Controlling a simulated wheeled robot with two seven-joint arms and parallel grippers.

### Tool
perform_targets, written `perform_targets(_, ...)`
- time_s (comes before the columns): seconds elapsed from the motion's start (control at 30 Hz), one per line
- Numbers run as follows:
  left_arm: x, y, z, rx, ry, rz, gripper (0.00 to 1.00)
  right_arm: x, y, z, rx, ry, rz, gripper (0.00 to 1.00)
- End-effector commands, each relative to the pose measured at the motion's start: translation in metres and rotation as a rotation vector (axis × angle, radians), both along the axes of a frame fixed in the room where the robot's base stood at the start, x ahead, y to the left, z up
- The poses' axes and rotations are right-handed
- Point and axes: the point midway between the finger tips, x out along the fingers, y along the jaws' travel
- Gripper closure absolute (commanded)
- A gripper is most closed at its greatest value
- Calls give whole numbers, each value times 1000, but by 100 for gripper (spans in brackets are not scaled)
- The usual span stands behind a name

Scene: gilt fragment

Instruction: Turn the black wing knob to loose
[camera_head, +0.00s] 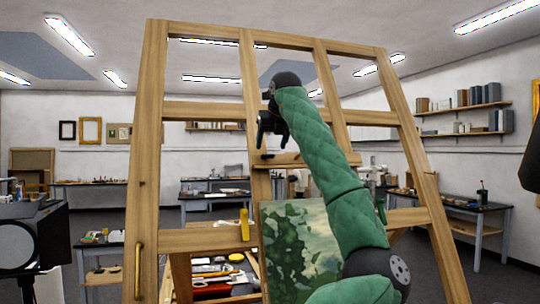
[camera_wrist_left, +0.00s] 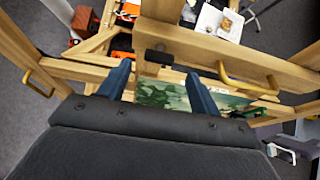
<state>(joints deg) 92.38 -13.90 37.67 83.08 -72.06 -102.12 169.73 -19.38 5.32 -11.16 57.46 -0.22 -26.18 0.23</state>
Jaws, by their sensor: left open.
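The black wing knob (camera_head: 266,155) is a small dark piece on the middle post of the wooden easel (camera_head: 152,120). In the left wrist view the knob (camera_wrist_left: 158,57) lies just beyond the fingertips, roughly centred between them. My left gripper (camera_head: 264,132) is above the knob in the head view. Its two blue fingers stand apart in the left wrist view (camera_wrist_left: 157,73), with nothing held between them. I cannot tell the knob's exact turn angle. My right gripper is not in view.
A green landscape painting (camera_head: 298,252) stands on the easel below the knob. A yellow handle (camera_head: 245,224) and a brass handle (camera_head: 138,272) are on the frame. Worktables (camera_head: 470,208) stand behind, and a black lamp (camera_head: 35,240) is at left.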

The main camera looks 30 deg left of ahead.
Motion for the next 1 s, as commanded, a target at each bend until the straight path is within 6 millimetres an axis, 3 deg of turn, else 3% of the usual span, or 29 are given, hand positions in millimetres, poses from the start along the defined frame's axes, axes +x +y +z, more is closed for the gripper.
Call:
perform_targets(0.07,-6,-7,6,0,-2,-1,36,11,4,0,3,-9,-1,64)
perform_targets(0.33,-15,-18,24,-1,1,0,36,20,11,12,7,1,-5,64)
perform_targets(1.0,-16,-19,26,0,0,0,36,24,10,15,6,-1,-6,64)
